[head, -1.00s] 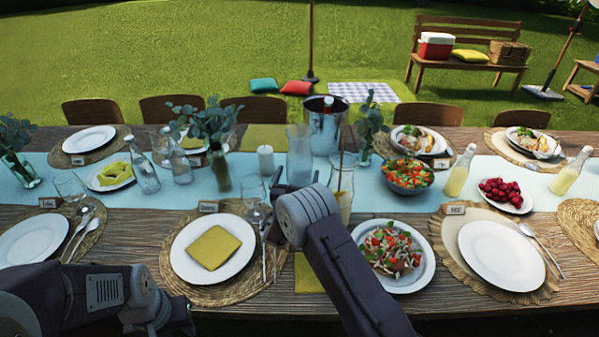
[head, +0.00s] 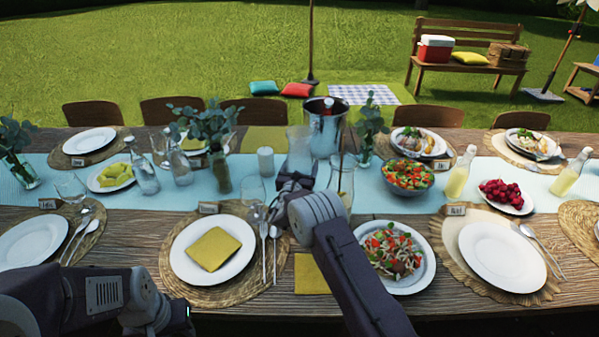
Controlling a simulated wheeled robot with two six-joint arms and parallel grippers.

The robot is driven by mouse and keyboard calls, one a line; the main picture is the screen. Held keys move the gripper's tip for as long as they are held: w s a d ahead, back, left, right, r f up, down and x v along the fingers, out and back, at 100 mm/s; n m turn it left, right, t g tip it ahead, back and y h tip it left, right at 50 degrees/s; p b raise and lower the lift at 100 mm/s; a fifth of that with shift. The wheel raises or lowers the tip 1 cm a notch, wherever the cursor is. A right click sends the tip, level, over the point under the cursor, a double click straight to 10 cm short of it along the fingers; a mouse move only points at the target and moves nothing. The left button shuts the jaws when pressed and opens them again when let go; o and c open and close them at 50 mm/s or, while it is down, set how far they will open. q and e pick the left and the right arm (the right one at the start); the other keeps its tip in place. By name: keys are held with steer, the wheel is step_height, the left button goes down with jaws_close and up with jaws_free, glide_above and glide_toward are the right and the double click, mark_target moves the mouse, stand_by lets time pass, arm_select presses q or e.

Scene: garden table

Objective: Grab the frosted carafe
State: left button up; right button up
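The frosted carafe (head: 299,145) is a tall pale vessel standing upright on the blue runner, left of the metal ice bucket. Its lower part is hidden by my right gripper (head: 296,180), which reaches from the front. The dark fingers are at the carafe's lower body; I cannot tell whether they touch it or how far apart they are. My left arm is low at the left front edge, away from the carafe, and its fingers are not visible.
The ice bucket (head: 325,128) stands close behind right of the carafe. A glass pitcher (head: 342,180) is right of my gripper, a wine glass (head: 253,190) left. A white candle (head: 265,160) and a vase (head: 220,170) with leaves stand further left.

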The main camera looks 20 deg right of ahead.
steer(key=c, duration=0.5)
steer(key=shift+r, duration=0.1)
steer(key=shift+c, duration=0.3)
steer(key=shift+r+p, duration=0.6)
steer(key=shift+r, duration=4.35)
